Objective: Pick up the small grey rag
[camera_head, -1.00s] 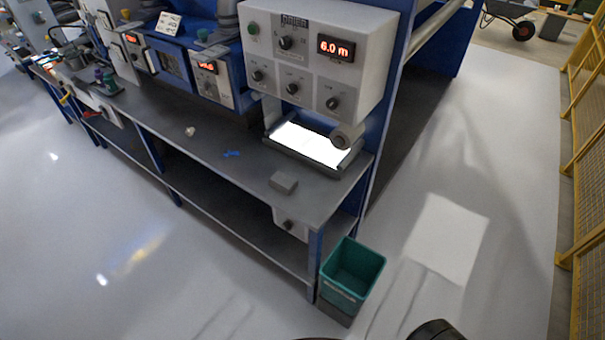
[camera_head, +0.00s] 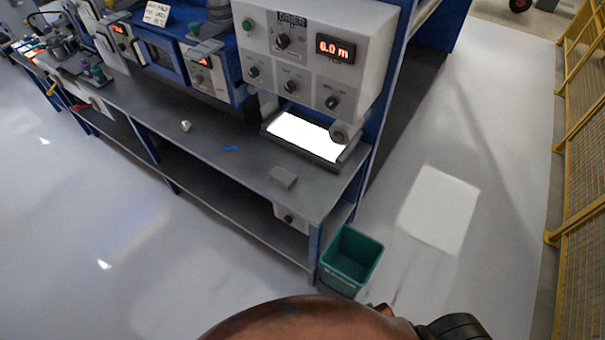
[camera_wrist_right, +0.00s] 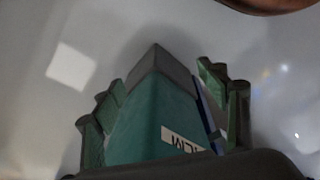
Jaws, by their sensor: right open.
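A small flat grey piece (camera_head: 283,178), which looks like a folded rag, lies on the dark bench top (camera_head: 215,160) near its front edge, below the lit panel. My right gripper (camera_wrist_right: 165,110) is open in the right wrist view, one finger on each side. The teal bin (camera_wrist_right: 150,125) shows between and beyond its fingers; whether they touch it I cannot tell. The grey piece cannot be made out in that view. My left gripper is in no view.
The teal bin (camera_head: 351,257) stands on the floor by the bench's near corner. A blue scrap (camera_head: 230,148) and a small pale lump (camera_head: 186,126) lie on the bench. A lit panel (camera_head: 304,136) sits under the control box (camera_head: 305,60). A yellow fence (camera_head: 583,150) runs at right.

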